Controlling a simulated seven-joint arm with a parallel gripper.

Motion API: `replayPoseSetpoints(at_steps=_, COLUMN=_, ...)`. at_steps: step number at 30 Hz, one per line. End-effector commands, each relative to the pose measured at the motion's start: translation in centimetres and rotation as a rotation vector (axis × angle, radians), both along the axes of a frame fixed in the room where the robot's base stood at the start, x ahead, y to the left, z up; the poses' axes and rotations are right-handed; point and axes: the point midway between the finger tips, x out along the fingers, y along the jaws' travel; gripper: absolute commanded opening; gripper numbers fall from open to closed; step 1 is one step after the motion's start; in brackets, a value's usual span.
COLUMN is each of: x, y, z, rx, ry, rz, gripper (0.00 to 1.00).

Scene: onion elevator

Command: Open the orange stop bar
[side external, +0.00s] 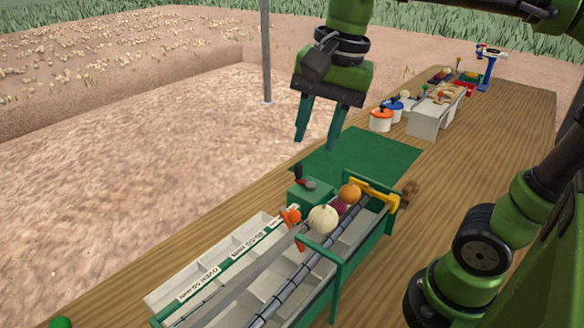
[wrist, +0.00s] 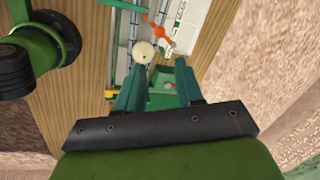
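The orange stop bar (side external: 291,216) has a rounded end and lies across the conveyor rails, just in front of the white onion (side external: 323,219); part of it is hidden. In the wrist view the orange bar (wrist: 158,29) shows at the top, slanting across the rails beyond the white onion (wrist: 145,52). My gripper (side external: 316,144) is open and empty, pointing down, above the green mat and well above and behind the bar. In the wrist view its two fingers (wrist: 160,68) stand apart with nothing between them.
An orange onion (side external: 349,193) and a dark red one (side external: 340,208) sit behind the white onion. A yellow bracket (side external: 376,193), a green frame (side external: 340,285) and a green box with a red-black lever (side external: 310,190) stand close by. White sorting bins (side external: 215,260) line the left.

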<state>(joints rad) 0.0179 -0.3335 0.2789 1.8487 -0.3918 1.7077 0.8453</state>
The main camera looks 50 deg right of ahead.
Motion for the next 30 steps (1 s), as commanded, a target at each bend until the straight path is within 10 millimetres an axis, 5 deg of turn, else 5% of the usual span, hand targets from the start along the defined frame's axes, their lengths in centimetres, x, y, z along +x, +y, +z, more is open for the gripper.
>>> replayPoseSetpoints(at_steps=12, x=-0.2, y=-0.1, z=0.9, rx=0.0, ry=0.0, rz=-0.001, gripper=0.35)
replayPoseSetpoints(at_steps=17, x=-0.9, y=-1.1, z=0.9, rx=0.011, ry=-0.01, rz=-0.008, gripper=0.1)
replayPoseSetpoints(at_steps=19, x=-1.3, y=-1.8, z=0.5, rx=0.006, ry=-0.018, rz=0.079, gripper=0.0)
replayPoseSetpoints(at_steps=30, x=-3.1, y=-5.1, z=-2.2, rx=-0.093, ry=-0.146, rz=0.964, gripper=0.0)
